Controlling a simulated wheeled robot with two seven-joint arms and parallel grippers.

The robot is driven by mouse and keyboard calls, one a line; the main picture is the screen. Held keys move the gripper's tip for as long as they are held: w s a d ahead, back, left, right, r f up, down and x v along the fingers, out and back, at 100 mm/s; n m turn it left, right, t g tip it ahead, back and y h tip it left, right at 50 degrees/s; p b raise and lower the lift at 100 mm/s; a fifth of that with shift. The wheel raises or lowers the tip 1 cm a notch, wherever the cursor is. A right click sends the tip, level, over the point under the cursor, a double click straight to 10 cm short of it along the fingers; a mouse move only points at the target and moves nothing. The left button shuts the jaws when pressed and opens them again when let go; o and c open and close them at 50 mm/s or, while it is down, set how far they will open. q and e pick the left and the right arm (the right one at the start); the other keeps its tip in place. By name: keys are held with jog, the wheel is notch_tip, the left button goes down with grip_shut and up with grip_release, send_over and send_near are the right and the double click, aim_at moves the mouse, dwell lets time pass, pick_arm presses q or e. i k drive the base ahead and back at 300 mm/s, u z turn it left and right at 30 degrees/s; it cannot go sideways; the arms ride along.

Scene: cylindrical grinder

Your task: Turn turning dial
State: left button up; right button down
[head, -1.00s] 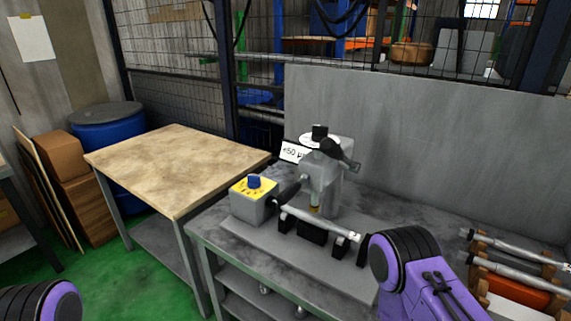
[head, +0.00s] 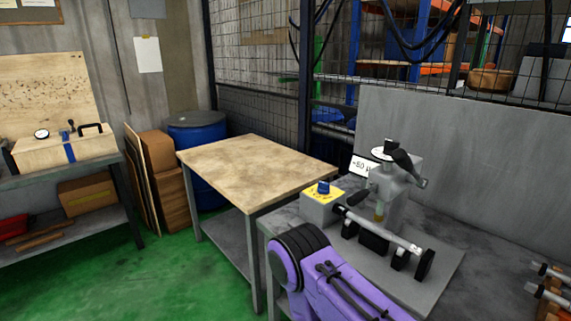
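The turning dial is a blue knob (head: 323,187) on the yellow top of a small grey box (head: 318,208). The box stands at the left end of the grey grinder (head: 398,195) on a metal bench. The knob is in clear view; its exact pointer setting is too small to read. A purple arm link of mine rises from the bottom, just in front of and below the dial box in the picture. No fingers of either gripper show, and nothing of mine is seen touching the knob.
A shiny shaft (head: 385,230) lies across black supports in front of the grinder. A white sign (head: 363,166) stands behind it. A bare wooden-topped table (head: 255,165) is left of the bench. A shelf with a wooden case (head: 65,148) is far left, with green floor between.

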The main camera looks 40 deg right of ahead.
aim_at(323, 188)
jog(key=u, duration=0.3)
jog(key=i, duration=1.15)
jog(key=z, duration=2.7)
jog(key=i, duration=0.5)
jog(key=z, duration=1.05)
jog(key=k, duration=0.85)
jog(key=u, duration=0.7)
